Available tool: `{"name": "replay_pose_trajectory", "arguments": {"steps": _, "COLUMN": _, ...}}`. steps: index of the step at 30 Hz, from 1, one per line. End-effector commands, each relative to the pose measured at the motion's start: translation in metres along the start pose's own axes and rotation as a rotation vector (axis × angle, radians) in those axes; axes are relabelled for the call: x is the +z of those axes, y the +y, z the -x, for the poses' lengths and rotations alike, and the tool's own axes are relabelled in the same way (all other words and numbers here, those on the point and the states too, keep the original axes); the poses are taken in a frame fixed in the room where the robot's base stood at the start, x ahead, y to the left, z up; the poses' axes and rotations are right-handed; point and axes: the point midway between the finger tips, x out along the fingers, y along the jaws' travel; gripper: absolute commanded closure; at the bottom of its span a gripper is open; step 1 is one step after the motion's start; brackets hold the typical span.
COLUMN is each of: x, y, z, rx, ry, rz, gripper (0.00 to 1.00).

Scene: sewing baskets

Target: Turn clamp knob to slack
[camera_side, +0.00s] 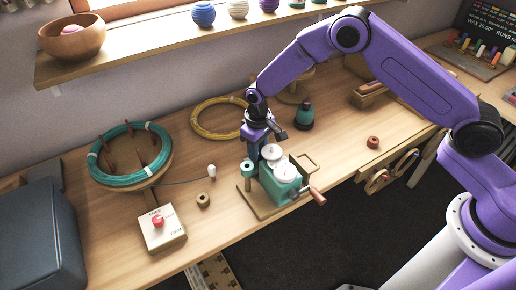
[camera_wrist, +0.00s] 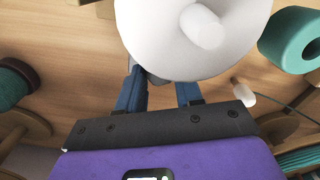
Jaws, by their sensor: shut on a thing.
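The green winder (camera_side: 280,188) stands on a wooden base board (camera_side: 252,207) near the table's front edge, with two white discs (camera_side: 285,171) on top and a red-brown crank handle (camera_side: 317,196) at its right. My gripper (camera_side: 262,150) points down at the back of the winder, close to the upper disc. In the wrist view, a big white disc (camera_wrist: 160,40) with a white peg fills the top middle. My gripper's blue fingers (camera_wrist: 160,88) reach in behind its edge, standing apart around something. Their tips and the clamp knob between them are hidden by the disc.
A green spool (camera_side: 248,167) stands just left of the winder.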

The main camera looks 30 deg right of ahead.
Motion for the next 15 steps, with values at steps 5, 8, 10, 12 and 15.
{"name": "replay_pose_trajectory", "arguments": {"steps": 5, "x": 0.0002, "y": -0.0007, "z": 0.0004, "rx": 0.000, "ry": -0.001, "rz": 0.126, "gripper": 0.95}}
{"name": "replay_pose_trajectory", "arguments": {"steps": 8, "x": 0.0000, "y": -0.0002, "z": 0.0004, "rx": 0.000, "ry": 0.000, "rz": 0.179, "gripper": 0.95}}
{"name": "replay_pose_trajectory", "arguments": {"steps": 10, "x": 0.0000, "y": -0.0003, "z": 0.0005, "rx": 0.000, "ry": 0.000, "rz": 0.210, "gripper": 0.95}}
{"name": "replay_pose_trajectory", "arguments": {"steps": 12, "x": -0.0001, "y": -0.0007, "z": 0.0005, "rx": 0.000, "ry": 0.000, "rz": 0.235, "gripper": 0.95}}
{"name": "replay_pose_trajectory", "arguments": {"steps": 15, "x": -0.0001, "y": -0.0008, "z": 0.0006, "rx": 0.000, "ry": 0.000, "rz": 0.261, "gripper": 0.95}}
